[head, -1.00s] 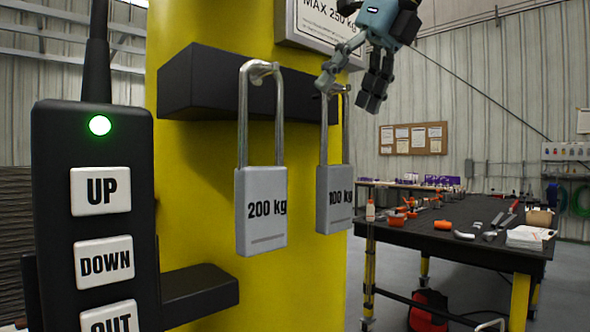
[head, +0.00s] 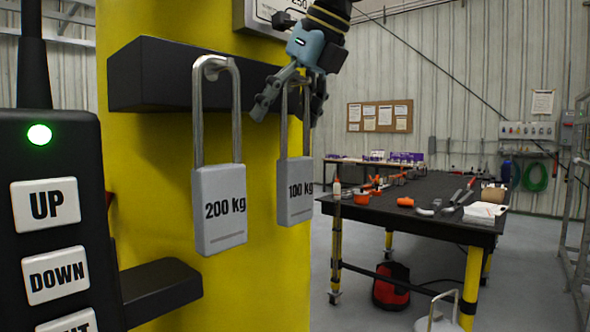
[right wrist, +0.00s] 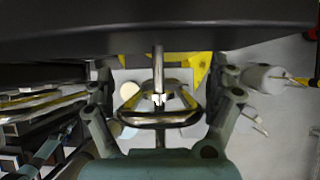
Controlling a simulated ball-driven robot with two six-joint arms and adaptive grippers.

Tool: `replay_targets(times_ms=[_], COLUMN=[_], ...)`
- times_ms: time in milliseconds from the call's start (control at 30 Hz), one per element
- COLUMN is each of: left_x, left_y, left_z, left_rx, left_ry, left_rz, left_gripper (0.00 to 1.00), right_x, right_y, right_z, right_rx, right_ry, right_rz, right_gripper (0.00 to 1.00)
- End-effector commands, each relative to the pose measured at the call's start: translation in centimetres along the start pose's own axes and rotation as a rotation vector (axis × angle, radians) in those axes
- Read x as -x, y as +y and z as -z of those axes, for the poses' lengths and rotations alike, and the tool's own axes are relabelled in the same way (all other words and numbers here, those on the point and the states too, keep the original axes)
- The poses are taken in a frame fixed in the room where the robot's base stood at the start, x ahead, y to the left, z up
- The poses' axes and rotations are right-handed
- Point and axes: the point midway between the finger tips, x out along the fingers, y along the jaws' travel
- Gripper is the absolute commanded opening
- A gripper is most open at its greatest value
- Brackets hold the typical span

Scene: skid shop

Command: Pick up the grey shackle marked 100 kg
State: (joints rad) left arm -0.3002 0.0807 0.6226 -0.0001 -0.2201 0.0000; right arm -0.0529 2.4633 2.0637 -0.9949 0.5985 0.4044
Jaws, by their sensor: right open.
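The grey shackle marked 100 kg (head: 295,192) hangs upright by its metal bow from the black bracket (head: 150,78) on the yellow column. The grey 200 kg shackle (head: 219,210) hangs to its left on the same bracket. My right gripper (head: 291,108) comes down from above with its fingers spread on either side of the top of the 100 kg bow. In the right wrist view the bow (right wrist: 160,118) lies between the open fingers, apart from both. Its body is largely hidden there. My left gripper is not in view.
A black remote (head: 50,215) with a green light stands close at the left. A dark workbench (head: 425,190) with tools is behind at the right. A sign (head: 270,15) is on the column above the bracket.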

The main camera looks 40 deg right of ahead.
Motion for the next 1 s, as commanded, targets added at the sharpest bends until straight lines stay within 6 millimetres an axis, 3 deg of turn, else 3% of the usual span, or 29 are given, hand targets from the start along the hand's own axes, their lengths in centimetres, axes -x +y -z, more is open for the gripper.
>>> replay_targets(times_ms=[300, 1000], left_x=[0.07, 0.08], left_y=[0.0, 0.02], left_z=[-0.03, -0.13], left_rx=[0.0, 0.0], left_ry=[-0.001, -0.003], left_rz=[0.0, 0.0], left_gripper=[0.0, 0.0], right_x=[-0.7, -0.62], right_y=[0.01, -0.01], right_z=[0.02, -0.05], right_rx=[0.0, 0.0], right_ry=[-0.001, -0.003], right_rz=[0.0, 0.0], right_gripper=[0.89, 0.0])
